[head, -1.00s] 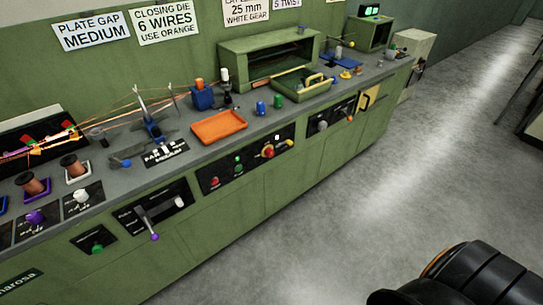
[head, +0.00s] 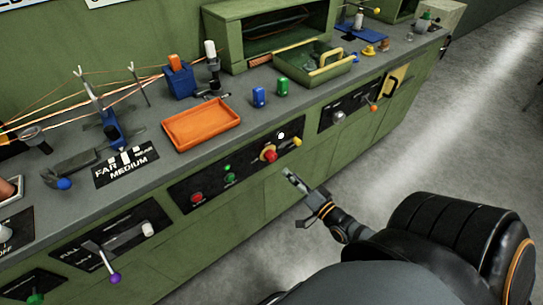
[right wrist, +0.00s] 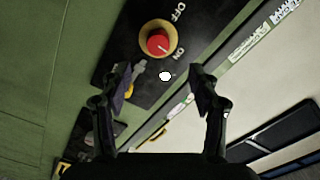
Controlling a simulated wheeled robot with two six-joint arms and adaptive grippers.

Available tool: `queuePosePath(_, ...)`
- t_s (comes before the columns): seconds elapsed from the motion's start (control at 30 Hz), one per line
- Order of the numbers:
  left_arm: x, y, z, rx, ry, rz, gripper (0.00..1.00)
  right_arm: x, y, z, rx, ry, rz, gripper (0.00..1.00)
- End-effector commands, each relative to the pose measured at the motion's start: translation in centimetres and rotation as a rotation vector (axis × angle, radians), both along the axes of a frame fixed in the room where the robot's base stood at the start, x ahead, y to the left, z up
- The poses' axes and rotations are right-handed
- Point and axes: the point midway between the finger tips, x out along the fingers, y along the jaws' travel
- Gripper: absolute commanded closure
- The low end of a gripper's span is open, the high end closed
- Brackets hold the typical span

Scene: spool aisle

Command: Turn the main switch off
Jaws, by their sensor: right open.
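The main switch (head: 268,154) is a red knob on a yellow round base, on the black panel (head: 236,166) of the green cabinet front. In the right wrist view, the red knob (right wrist: 158,42) shows near the top centre, with OFF and ON printed on the panel beside it. A pale mark on the knob seems to face the ON side. My right gripper (head: 298,200) is open and empty, in front of the cabinet, below and right of the switch. In the right wrist view its spread fingers (right wrist: 163,88) are apart from the knob. My left gripper is out of view.
A white lamp (head: 281,135), a yellow-tipped lever (head: 297,141), a green button (head: 230,179) and a red button (head: 196,197) share the panel. An orange tray (head: 204,124) sits above on the bench. The floor at right is clear.

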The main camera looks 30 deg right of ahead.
Motion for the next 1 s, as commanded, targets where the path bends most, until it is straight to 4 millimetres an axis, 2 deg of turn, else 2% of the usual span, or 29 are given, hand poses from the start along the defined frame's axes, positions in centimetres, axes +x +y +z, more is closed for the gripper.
queuePosePath(0.1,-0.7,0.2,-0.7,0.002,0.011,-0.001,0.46,2.1,0.1,-0.1,-0.001,-0.006,-0.001,0.39)
queuePosePath(0.2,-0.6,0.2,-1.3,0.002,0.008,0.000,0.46,4.3,0.3,-0.2,-0.003,-0.006,-0.001,0.39)
queuePosePath(0.4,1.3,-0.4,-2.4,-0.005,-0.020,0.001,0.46,8.1,0.6,-0.3,-0.003,-0.003,-0.001,0.39)
queuePosePath(0.5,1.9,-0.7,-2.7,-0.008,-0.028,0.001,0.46,9.2,0.7,-0.2,-0.004,-0.002,0.000,0.39)
queuePosePath(0.6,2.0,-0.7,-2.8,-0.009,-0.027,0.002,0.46,9.8,0.8,-0.1,-0.003,0.001,-0.001,0.39)
queuePosePath(0.87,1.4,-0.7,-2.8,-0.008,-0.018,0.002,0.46,9.9,0.8,0.0,-0.004,0.002,0.000,0.39)
queuePosePath(1.0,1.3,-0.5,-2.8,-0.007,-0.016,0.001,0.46,9.9,0.8,0.0,-0.004,0.002,0.000,0.57)
